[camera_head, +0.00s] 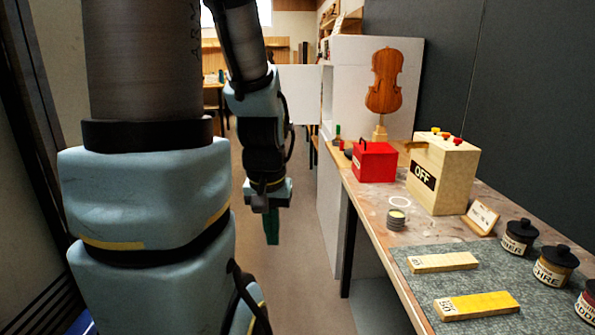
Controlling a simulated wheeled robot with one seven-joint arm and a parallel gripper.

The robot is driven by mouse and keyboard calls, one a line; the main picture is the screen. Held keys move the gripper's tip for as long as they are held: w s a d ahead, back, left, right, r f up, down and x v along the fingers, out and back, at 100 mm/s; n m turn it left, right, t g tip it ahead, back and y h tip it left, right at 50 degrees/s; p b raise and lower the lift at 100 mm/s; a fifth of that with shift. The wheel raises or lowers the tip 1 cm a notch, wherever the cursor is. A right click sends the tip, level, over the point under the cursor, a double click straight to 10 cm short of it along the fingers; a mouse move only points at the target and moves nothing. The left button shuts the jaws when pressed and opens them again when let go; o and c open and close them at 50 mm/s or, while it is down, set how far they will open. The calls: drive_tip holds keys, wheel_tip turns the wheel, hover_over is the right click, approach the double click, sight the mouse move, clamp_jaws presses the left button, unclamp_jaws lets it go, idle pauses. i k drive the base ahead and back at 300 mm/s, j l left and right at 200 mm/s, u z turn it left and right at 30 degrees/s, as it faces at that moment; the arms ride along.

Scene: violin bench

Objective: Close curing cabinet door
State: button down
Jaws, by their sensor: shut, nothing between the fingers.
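The curing cabinet (349,72) is a pale grey-white box standing beyond the far end of the workbench. Its door (299,92) appears as a flat white panel standing open, sticking out to the left across the aisle. A narrow strip of the cabinet's open side shows between the door and the body. My gripper (271,228) hangs pointing down over the aisle floor, nearer than the door and apart from it. Its green fingers are together and hold nothing. My arm hides part of the area left of the door.
The workbench (378,235) runs along the right, with a red box (375,162), a wooden box marked OFF (455,165), jars (520,236) and a violin (384,80) on a stand. The aisle floor (305,285) is clear between my arm and the bench.

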sight(300, 84)
drive_tip(key=i+u, duration=0.1)
drive_tip(key=i, duration=0.85)
drive_tip(key=i+l, duration=0.15)
drive_tip(key=i, duration=0.8)
drive_tip(key=i+j+u, duration=0.15)
drive_tip(key=i+u, duration=0.2)
drive_tip(key=i, duration=0.7)
drive_tip(key=i+l+u, duration=0.1)
drive_tip(key=i+u, duration=0.3)
drive_tip(key=i, duration=0.6)
drive_tip(key=i+z, duration=0.15)
drive_tip(key=i, duration=0.35)
drive_tip(key=i+j+z, duration=0.15)
drive_tip(key=i, duration=0.35)
drive_tip(key=i+j+z, duration=0.1)
drive_tip(key=i, duration=0.4)
